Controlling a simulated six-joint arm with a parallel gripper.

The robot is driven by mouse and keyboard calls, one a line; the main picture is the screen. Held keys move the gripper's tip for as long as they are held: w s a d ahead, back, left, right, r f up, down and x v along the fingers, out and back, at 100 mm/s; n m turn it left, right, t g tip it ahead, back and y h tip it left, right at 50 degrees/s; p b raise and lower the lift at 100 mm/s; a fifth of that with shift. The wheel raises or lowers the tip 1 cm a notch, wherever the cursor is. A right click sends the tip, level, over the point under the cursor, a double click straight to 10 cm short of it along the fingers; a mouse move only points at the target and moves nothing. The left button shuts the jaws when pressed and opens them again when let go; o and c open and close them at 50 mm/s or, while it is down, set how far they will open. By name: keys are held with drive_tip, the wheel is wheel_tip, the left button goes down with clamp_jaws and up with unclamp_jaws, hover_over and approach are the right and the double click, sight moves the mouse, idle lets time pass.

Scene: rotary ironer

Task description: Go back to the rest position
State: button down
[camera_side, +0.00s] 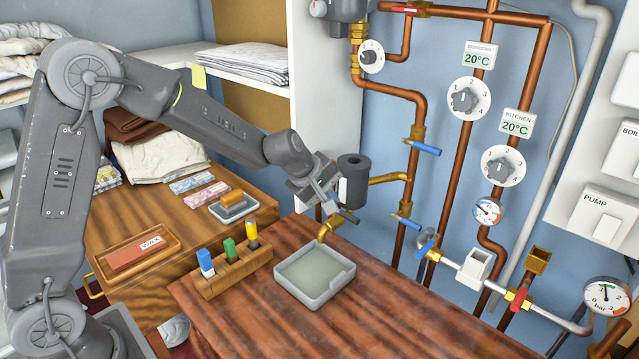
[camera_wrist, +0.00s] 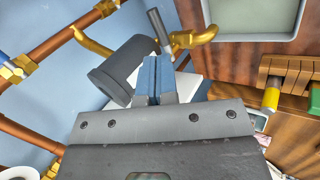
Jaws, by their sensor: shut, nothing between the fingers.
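My gripper (camera_side: 326,208) is in the middle of the side view, at the end of my stretched-out arm. Its two blue-grey fingers are pressed together and empty in the wrist view (camera_wrist: 154,78). The fingertips are close to the dark grey lever (camera_side: 349,216) of a brass tap (camera_side: 328,232). The lever (camera_wrist: 158,28) lies just beyond the fingertips in the wrist view, beside the brass tap (camera_wrist: 196,37). I cannot tell whether the fingers touch the lever. No marker for the rest position shows.
A dark grey cylinder (camera_side: 353,178) stands close behind my gripper. A grey basin (camera_side: 315,276) lies below the tap. A wooden rack (camera_side: 232,272) with coloured sticks stands left of it. Copper pipes (camera_side: 462,150) and valves fill the right wall. The front tabletop (camera_side: 390,320) is clear.

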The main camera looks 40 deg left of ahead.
drive_tip(key=s+d+r+m, duration=0.1)
drive_tip(key=s+r+m, duration=0.3)
drive_tip(key=s+r, duration=0.3)
drive_tip(key=s+r+m, duration=0.4)
drive_tip(key=s+r, duration=0.1)
drive_tip(key=s, duration=0.5)
drive_tip(key=s+a+m+g+y, duration=0.1)
drive_tip(key=s+m, duration=0.6)
drive_tip(key=s, duration=0.7)
drive_tip(key=shift+s+f+y, duration=0.15)
drive_tip(key=shift+f+y, duration=0.25)
